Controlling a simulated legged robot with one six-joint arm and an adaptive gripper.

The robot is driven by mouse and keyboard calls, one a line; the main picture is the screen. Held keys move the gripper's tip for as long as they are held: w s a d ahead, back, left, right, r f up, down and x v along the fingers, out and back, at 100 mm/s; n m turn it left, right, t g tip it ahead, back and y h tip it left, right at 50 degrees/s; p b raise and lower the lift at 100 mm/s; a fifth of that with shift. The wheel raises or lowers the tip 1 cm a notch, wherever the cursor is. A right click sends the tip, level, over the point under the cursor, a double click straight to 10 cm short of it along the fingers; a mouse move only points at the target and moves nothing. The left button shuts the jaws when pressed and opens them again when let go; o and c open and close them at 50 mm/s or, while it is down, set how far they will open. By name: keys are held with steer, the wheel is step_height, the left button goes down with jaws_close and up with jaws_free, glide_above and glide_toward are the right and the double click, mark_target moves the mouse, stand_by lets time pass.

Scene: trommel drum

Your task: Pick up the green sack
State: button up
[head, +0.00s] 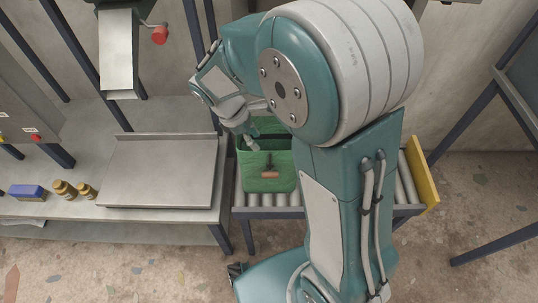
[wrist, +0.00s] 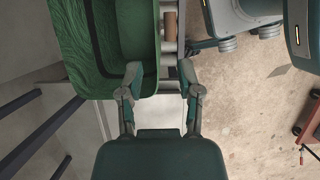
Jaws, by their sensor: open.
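The green sack (head: 266,184) stands open-topped on the roller conveyor, with a brown handle (head: 270,174) on its near side. In the wrist view the sack (wrist: 88,75) fills the upper left, and the handle (wrist: 170,25) shows just right of its wall. My gripper (head: 253,145) is over the sack's left part in the head view, partly hidden by my arm. In the wrist view my gripper (wrist: 161,75) is open and empty. One finger overlaps the sack's inside and the other is right of its wall. I cannot tell whether they touch it.
The roller conveyor (head: 400,190) has a yellow end plate (head: 424,175) at right. A bench at left holds a metal tray (head: 160,172), a blue box (head: 28,193) and brown jars (head: 64,188). A chute (head: 119,50) hangs above the bench. Floor at lower right is clear.

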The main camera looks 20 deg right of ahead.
glide_toward(277, 165)
steer(key=x, duration=0.5)
steer(key=shift+s+d, duration=0.1)
steer(key=shift+f, duration=0.3)
steer(key=shift+d, duration=0.25)
steer(key=shift+a+f, duration=0.2)
steer(key=shift+d, duration=0.1)
jaws_close()
